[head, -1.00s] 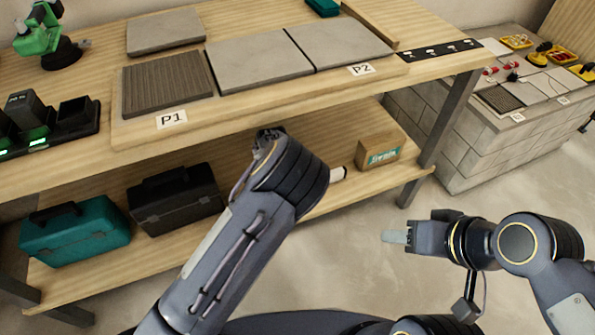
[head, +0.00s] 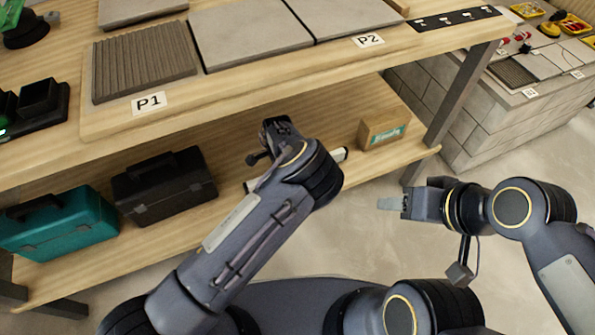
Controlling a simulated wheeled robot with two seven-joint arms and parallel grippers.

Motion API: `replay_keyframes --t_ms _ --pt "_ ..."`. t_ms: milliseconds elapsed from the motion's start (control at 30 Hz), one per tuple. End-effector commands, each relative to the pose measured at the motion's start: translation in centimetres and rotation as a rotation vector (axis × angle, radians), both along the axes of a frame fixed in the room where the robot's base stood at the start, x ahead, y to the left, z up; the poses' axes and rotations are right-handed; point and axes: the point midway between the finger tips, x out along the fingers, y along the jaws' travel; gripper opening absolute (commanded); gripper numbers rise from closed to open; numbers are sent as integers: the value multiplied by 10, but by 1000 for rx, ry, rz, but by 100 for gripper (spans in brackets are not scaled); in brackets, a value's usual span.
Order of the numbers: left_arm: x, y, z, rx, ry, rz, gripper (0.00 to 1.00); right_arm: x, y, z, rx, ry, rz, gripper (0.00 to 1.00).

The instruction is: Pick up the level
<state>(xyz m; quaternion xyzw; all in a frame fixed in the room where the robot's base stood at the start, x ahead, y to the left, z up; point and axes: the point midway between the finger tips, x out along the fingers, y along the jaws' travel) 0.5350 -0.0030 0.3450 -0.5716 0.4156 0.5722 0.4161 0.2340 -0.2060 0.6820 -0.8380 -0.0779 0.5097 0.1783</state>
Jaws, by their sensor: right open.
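A pale bar that looks like the level (head: 339,156) lies on the lower shelf of the workbench. My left forearm and wrist cover its middle, so only its ends show. My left gripper (head: 277,127) is over the lower shelf, just beyond the bar in the picture, under the tabletop's front edge. Its fingers are small and dark, and I cannot tell their opening. My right gripper (head: 391,203) is open and empty, out over the floor to the right of the bench, with pale fingertips pointing left.
A cardboard box (head: 382,133) stands right of the bar. A black toolbox (head: 165,188) and a teal toolbox (head: 58,228) stand on the left of the shelf. The tabletop above carries grey tiles (head: 250,38) and a ribbed panel (head: 144,62). A bench leg (head: 455,95) stands at right.

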Motion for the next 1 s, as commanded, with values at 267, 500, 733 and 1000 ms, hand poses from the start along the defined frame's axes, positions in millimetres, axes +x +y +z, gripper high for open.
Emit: replay_keyframes --t_ms 267,500,733,1000 --pt "0 0 -8 -1 0 1 45 0 0 -2 0 0 0 47" --pt "0 0 -8 -1 0 1 21 0 0 -2 0 0 0 47" --pt "0 0 -7 -1 0 1 0 0 0 -2 0 0 0 47" --pt "0 0 -4 -2 -1 1 0 0 0 0 0 0 0 47"
